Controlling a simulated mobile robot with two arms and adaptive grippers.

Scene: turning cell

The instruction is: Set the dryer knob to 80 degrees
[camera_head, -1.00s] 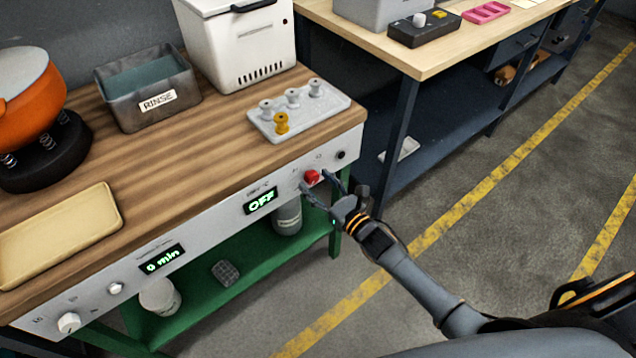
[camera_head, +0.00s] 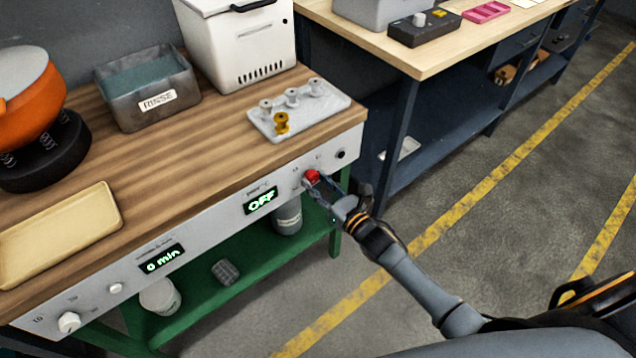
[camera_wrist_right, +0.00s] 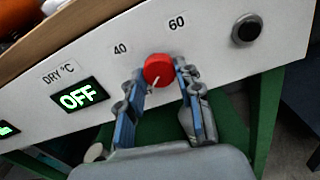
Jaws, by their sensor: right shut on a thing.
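The red dryer knob (camera_head: 312,176) is on the bench's front panel. It also shows in the right wrist view (camera_wrist_right: 158,70), with a white pointer mark aimed down and slightly left. The labels 40 and 60 stand above it; other labels are hidden by the fingers. The dryer display (camera_wrist_right: 79,96), marked DRY °C, reads OFF in green. My right gripper (camera_head: 324,186) is at the panel, its blue-padded fingers (camera_wrist_right: 161,84) shut on the knob, one on each side. My left gripper is not in view.
A second display (camera_head: 163,259) reads 0 min, with white knobs near the panel's left end. A round black button (camera_wrist_right: 246,29) is right of the red knob. A tray of spools (camera_head: 298,110), a RINSE bin (camera_head: 148,90) and a white box (camera_head: 237,45) stand on the bench.

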